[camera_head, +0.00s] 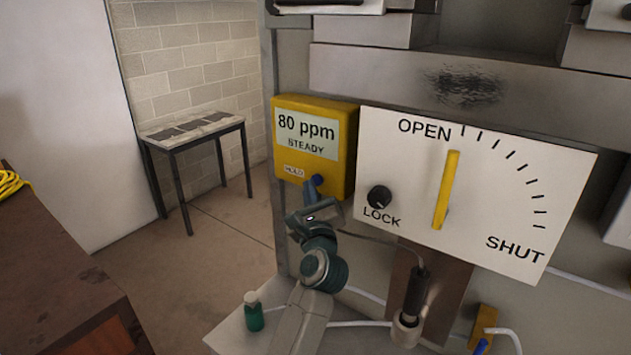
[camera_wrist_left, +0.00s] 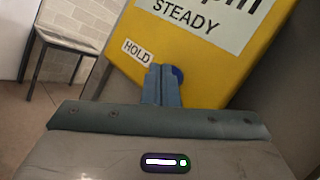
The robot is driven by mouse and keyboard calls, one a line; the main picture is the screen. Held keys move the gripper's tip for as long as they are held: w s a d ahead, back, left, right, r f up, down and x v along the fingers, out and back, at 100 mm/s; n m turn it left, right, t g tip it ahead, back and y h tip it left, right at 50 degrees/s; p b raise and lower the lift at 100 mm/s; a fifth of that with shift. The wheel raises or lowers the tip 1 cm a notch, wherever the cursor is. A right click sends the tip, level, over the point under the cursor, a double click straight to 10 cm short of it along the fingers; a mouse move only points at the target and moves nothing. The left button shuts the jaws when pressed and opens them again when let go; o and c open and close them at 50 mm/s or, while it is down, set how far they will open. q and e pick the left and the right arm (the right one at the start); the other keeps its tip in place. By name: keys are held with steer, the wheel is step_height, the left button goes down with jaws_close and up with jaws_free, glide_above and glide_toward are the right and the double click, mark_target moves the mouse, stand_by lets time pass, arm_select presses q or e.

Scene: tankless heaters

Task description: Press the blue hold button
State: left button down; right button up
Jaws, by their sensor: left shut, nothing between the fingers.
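The blue hold button (camera_head: 318,180) is on the lower front of a yellow meter box (camera_head: 347,150), right of a small HOLD label. The meter's display reads 80 ppm STEADY. My left gripper (camera_head: 311,186) is shut and empty, with its fingertips at the button. In the left wrist view the button (camera_wrist_left: 178,75) shows partly behind the right side of the gripper tips (camera_wrist_left: 161,72). I cannot tell whether the tips touch it. My right gripper is not in view.
Right of the meter is a white panel (camera_head: 500,180) with a yellow lever near OPEN and a black LOCK knob (camera_head: 379,197). Below stand a green bottle (camera_head: 254,312) and a probe (camera_head: 415,295) on a cable. A small table (camera_head: 195,130) stands at the back left.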

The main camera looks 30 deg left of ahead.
arm_select(q)
steer(key=shift+w, duration=0.1)
stand_by(0.6)
steer(key=shift+w, duration=0.35)
stand_by(0.4)
steer(key=shift+s, duration=0.45)
steer(key=shift+s, duration=0.1)
steer(key=shift+s+a+p, duration=0.2)
steer(key=shift+s+p, duration=0.3)
steer(key=shift+s, duration=2.4)
